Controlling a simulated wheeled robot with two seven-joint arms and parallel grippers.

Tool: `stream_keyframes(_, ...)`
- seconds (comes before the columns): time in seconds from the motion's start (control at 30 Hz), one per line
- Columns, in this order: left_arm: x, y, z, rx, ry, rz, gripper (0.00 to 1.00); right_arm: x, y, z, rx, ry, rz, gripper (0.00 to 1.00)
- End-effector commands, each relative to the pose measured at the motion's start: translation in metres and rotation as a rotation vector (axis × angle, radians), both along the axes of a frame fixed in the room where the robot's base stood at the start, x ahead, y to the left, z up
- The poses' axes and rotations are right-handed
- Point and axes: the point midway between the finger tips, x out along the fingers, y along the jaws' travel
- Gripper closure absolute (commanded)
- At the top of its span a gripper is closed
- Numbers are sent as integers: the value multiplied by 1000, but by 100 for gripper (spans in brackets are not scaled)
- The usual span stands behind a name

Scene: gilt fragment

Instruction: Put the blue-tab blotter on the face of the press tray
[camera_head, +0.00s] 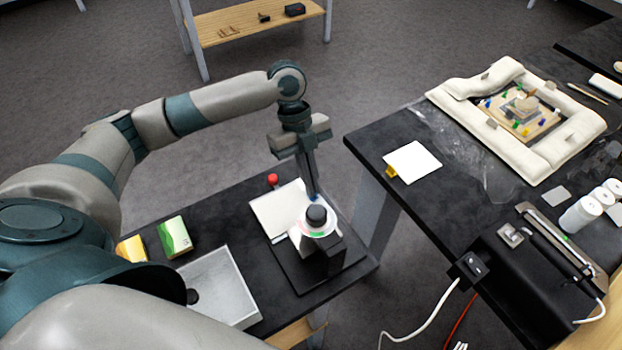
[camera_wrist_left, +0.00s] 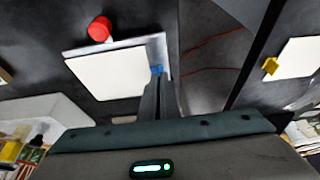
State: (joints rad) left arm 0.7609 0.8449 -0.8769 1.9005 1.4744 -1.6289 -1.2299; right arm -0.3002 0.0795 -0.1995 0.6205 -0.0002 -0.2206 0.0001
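The blue-tab blotter is a white square sheet (camera_head: 275,211), also in the left wrist view (camera_wrist_left: 108,74). Its blue tab (camera_wrist_left: 157,70) is at the tips of my left gripper (camera_head: 314,196). The fingers look closed together on the tab. The blotter lies over a pale grey plate, seemingly the press tray (camera_wrist_left: 148,41), whose edge shows along the far and right sides in the wrist view. A red knob (camera_wrist_left: 100,28) stands at its far edge. I cannot tell whether the sheet touches the face. My right gripper is out of view.
A black device with a white ring and black knob (camera_head: 316,215) stands close beside the gripper. A grey tray (camera_head: 222,285) and a green box (camera_head: 174,237) are nearer. A yellow-tab sheet (camera_head: 414,162) lies on the right table, past a gap.

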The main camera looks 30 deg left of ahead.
Motion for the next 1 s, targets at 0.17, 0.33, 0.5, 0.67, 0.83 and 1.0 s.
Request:
stream_keyframes(0.17,0,0,0,0,0,0,100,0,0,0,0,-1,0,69)
stream_keyframes(0.33,0,0,-1,0,0,0,81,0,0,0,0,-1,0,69)
stream_keyframes(0.5,0,0,-1,0,0,0,79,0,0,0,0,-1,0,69)
stream_keyframes(0.67,0,0,0,0,0,0,79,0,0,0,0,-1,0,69)
stream_keyframes(0.83,2,2,5,1,-1,1,79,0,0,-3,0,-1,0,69)
stream_keyframes(1.0,6,8,22,0,-3,1,79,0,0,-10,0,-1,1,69)
